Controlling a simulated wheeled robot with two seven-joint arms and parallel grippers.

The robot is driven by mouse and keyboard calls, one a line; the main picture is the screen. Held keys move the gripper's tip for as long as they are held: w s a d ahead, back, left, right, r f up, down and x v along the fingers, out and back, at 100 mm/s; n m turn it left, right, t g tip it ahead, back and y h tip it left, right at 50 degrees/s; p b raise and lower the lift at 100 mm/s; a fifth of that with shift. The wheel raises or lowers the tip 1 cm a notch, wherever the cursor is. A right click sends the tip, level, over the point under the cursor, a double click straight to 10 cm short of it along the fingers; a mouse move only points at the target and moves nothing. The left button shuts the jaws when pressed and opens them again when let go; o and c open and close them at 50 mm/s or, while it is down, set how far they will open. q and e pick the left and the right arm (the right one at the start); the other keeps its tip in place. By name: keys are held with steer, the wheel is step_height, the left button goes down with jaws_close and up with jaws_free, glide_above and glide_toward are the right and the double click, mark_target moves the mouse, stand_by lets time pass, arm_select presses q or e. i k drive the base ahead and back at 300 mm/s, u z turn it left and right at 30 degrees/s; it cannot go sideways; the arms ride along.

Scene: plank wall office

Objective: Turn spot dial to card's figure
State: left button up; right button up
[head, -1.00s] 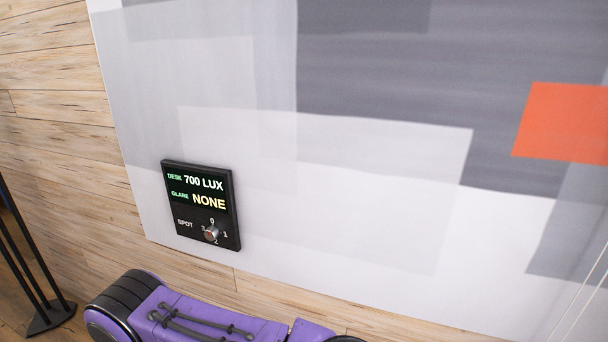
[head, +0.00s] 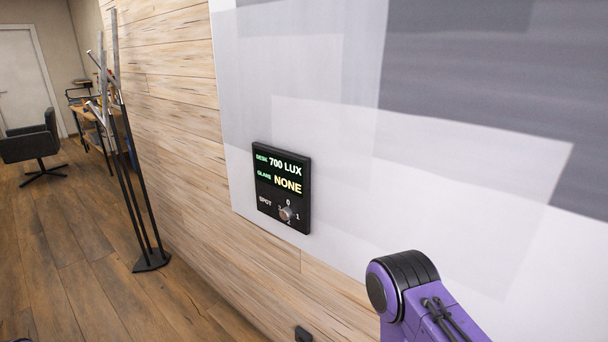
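A black panel (head: 262,203) is mounted on the pale wall panel in the head view. Its display reads "DESK 700 LUX" and "GLARE NONE". Below the display is the spot dial (head: 286,214), a small silvery knob labelled SPOT, with figures around it including 0, 1 and 2. I cannot tell clearly which figure it points at. No card is recognisable in this view. A purple and black link of my arm shows at the lower right. Neither gripper is in view.
A tall black stand (head: 150,262) stands on the wooden floor left of the panel. Farther back are an office chair (head: 32,143) and a desk (head: 92,113). A small dark object (head: 303,333) shows at the bottom edge. The floor between is open.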

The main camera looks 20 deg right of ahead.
mark_target(286, 213)
steer(key=z, duration=0.5)
steer(key=i, duration=0.4)
steer(key=u, duration=0.05)
steer(key=k, duration=1.3)
steer(key=u, duration=0.6)
steer(key=i, duration=1.45)
steer(key=z, duration=0.85)
steer(key=i, duration=0.5)
steer(key=z, duration=0.6)
